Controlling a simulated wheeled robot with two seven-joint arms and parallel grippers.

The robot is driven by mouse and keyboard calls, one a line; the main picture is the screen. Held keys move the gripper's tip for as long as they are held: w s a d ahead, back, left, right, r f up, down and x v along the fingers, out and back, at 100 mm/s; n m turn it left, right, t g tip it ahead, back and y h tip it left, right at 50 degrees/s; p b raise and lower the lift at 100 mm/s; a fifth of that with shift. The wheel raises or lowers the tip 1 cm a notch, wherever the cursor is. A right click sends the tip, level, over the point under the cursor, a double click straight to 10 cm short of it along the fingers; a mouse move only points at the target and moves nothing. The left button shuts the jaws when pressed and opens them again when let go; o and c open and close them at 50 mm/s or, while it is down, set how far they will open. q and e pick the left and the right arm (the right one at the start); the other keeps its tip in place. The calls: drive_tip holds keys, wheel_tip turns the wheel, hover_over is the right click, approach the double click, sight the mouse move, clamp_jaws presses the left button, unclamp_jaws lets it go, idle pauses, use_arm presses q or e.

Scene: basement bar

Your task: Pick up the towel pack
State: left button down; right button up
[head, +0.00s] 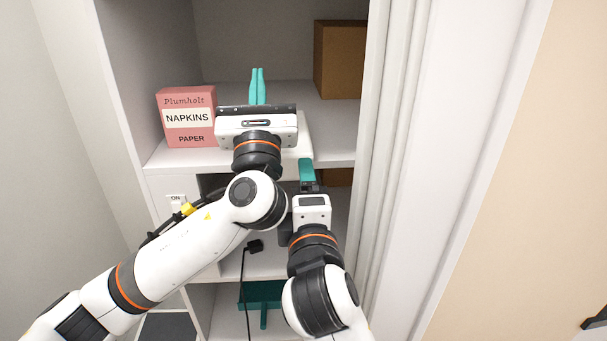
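A pink box (187,117) labelled "Plumholt NAPKINS PAPER" stands upright on the upper shelf, left of my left gripper. I see no pack marked as towels, so I cannot tell whether this box is the towel pack. My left gripper (257,86) reaches over the same shelf, its teal fingers together with nothing seen between them. It is apart from the pink box at the fingertips, though its body overlaps the box's right edge in the picture. My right gripper (307,171) is lower and to the right, in front of the shelf edge; its finger opening is hidden.
A brown box (339,60) stands at the back right of the upper shelf (335,130). A white switch plate (176,199) marked "ON" is below the pink box. A dark plug and cord (254,246) hang lower. White door trim (460,170) bounds the right side.

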sight(290, 157)
use_arm(q)
drive_tip(key=shift+w, duration=0.1)
use_arm(e)
drive_tip(key=w, duration=1)
drive_tip(key=shift+w, duration=0.1)
drive_tip(key=shift+c, duration=0.3)
drive_tip(key=c, duration=1.2)
use_arm(q)
drive_tip(key=shift+r, duration=0.6)
drive_tip(key=v, duration=0.7)
drive_tip(key=shift+s, duration=0.3)
drive_tip(key=shift+f, duration=0.1)
